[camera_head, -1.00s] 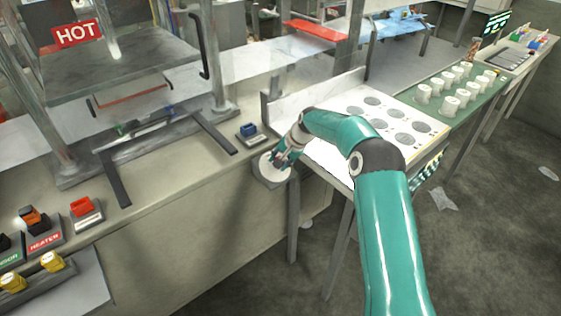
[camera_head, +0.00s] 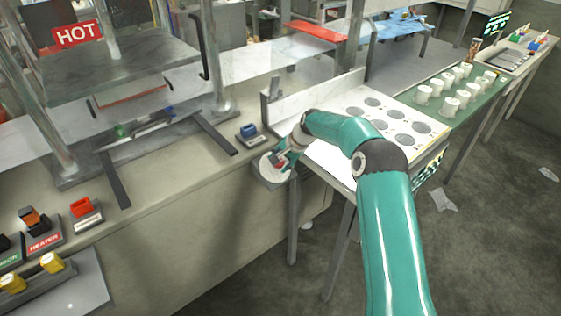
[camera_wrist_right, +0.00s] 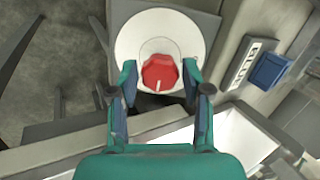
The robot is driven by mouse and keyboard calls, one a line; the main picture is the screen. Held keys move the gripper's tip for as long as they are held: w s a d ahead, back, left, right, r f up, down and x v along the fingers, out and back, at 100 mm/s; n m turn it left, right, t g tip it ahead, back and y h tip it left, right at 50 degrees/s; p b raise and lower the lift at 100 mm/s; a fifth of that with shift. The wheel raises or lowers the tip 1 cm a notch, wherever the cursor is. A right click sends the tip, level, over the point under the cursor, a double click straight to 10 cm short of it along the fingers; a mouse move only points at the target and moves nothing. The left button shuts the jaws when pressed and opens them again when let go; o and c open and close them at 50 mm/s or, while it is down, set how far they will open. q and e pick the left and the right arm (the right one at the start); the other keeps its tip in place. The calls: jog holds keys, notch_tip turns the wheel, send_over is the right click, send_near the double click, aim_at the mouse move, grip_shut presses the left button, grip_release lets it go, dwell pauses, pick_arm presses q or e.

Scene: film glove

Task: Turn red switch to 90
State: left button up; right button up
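The red switch is a red knob (camera_wrist_right: 160,74) with a white pointer line, on a round white dial (camera_wrist_right: 128,40) in the right wrist view. The pointer line lies toward the bottom of that view. In the head view the dial (camera_head: 268,170) sits at the bench corner, with the knob partly hidden by my right gripper (camera_head: 283,161). In the wrist view my right gripper (camera_wrist_right: 160,78) is open, one finger on each side of the knob, with small gaps visible. Contact is not clear. No number shows on the dial. My left gripper is not in view.
A blue switch (camera_head: 249,131) stands beside the dial on the bench. A white panel with grey discs (camera_head: 380,118) adjoins at the right, then a green tray (camera_head: 480,95) with white cups. A red switch (camera_head: 81,207) and yellow knobs (camera_head: 52,262) are far left.

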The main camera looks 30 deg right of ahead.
jog(key=shift+o, duration=0.6)
jog(key=v, duration=1.2)
jog(key=shift+f, duration=0.1)
